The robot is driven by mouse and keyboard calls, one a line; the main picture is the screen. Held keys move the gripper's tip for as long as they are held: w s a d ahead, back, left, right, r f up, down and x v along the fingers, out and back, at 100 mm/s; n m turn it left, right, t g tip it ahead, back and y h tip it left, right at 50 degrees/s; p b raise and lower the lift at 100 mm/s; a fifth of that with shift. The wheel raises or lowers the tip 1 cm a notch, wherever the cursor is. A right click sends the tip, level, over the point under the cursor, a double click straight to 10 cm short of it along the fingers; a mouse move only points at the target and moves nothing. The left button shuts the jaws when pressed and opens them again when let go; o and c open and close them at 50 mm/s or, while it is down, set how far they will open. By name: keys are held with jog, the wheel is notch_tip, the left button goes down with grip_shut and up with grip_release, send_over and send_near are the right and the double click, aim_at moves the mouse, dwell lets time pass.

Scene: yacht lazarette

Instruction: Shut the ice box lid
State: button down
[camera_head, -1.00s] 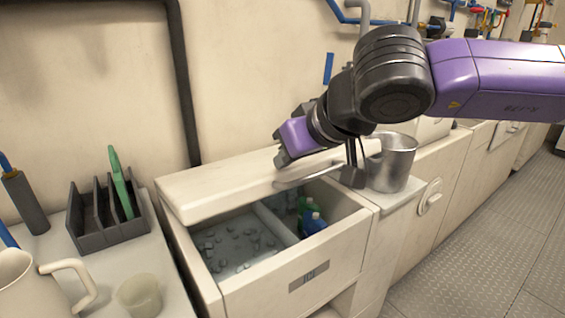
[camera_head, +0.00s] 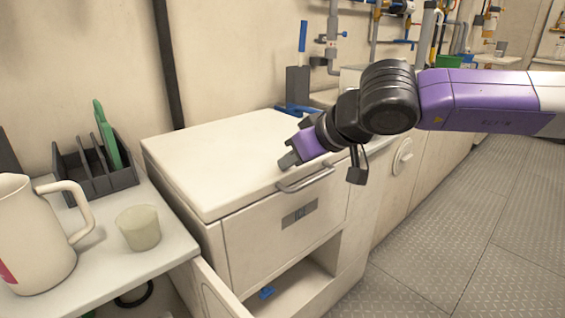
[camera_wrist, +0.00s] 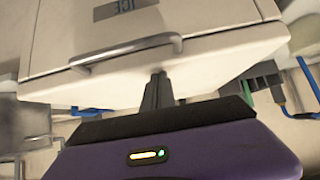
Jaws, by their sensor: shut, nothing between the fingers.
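The ice box (camera_head: 280,235) is a cream cabinet with an ICE label on its front. Its lid (camera_head: 225,150) lies flat on the box, and no gap shows along the front edge in the head view. A bar handle (camera_head: 305,180) runs along the lid's front edge. My gripper (camera_head: 288,160) is shut and empty, at the lid's top just behind the handle. In the wrist view the shut fingers (camera_wrist: 158,88) point at the lid (camera_wrist: 215,65) beside the handle (camera_wrist: 125,52); whether they touch it I cannot tell. The inside of the box is hidden.
A counter at left holds a white jug (camera_head: 35,235), a small cup (camera_head: 139,228) and a dark rack (camera_head: 95,170) with a green-handled item. An open shelf (camera_head: 290,290) with a blue item sits under the box. The floor at right (camera_head: 430,260) is clear.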

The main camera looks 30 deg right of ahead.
jog(key=shift+s+f, duration=0.15)
jog(key=shift+f, duration=0.5)
jog(key=shift+s+f, duration=0.15)
jog(key=shift+f, duration=0.45)
jog(key=shift+a, duration=0.1)
jog(key=w+r+p+v, duration=0.1)
jog(key=p+v, duration=0.2)
jog(key=v, duration=0.6)
jog(key=shift+w+r, duration=0.25)
jog(key=shift+r, duration=0.05)
